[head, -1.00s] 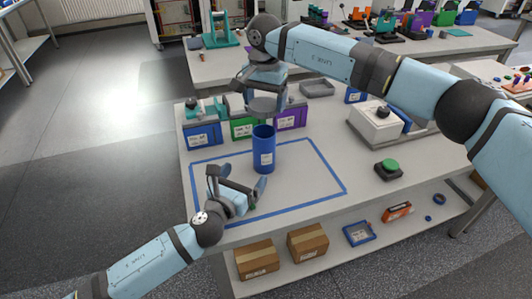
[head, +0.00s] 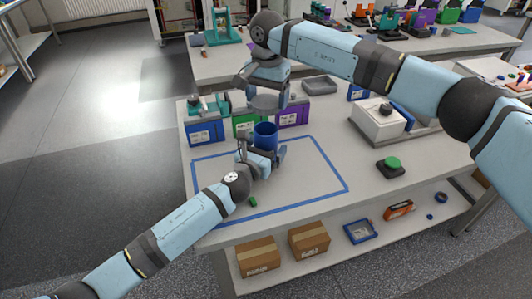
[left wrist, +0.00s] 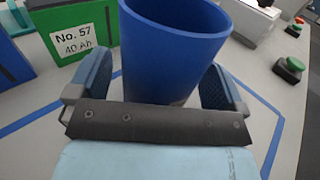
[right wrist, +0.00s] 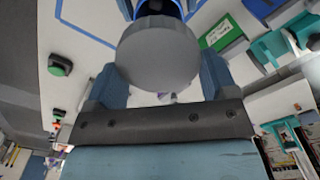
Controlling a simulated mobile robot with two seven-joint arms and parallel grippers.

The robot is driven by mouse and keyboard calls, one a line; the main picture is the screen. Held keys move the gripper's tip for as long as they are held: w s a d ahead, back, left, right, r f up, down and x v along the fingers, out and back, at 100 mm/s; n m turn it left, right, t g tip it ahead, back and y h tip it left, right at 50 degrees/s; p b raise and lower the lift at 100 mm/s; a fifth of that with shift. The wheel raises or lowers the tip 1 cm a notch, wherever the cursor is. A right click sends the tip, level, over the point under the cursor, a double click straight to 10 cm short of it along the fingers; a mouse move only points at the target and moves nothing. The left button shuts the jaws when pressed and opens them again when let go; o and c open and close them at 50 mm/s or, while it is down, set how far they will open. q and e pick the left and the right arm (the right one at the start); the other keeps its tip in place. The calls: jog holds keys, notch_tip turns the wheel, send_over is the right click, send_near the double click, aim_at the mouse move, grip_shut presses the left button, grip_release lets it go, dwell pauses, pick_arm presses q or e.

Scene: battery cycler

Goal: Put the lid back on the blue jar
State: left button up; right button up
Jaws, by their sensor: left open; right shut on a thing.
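The blue jar (head: 265,136) stands upright on the table inside the blue tape outline. Its open top shows in the left wrist view (left wrist: 175,50). My left gripper (head: 264,155) is open at the jar's near side, with its fingers (left wrist: 160,85) on both sides of the jar's lower body. My right gripper (head: 265,98) is above the jar and shut on the grey round lid (right wrist: 157,54). The lid (head: 265,101) is held above the jar's mouth and apart from it. In the right wrist view part of the blue jar (right wrist: 150,8) shows beyond the lid.
Blue (head: 205,131), green (head: 245,124) and purple (head: 293,114) battery boxes stand behind the jar. A green button (head: 390,164) and a white device (head: 377,120) are to the right. The taped area's right side is clear.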

aim_at(267, 123)
pick_arm(q)
jog(key=shift+w+d, duration=0.1)
jog(key=shift+w, duration=0.1)
jog(key=c, duration=1.3)
jog(key=shift+c, duration=0.2)
pick_arm(e)
jog(key=shift+f, duration=2.5)
jog(key=shift+f, duration=0.1)
jog(key=shift+f, duration=0.8)
jog(key=shift+f, duration=0.55)
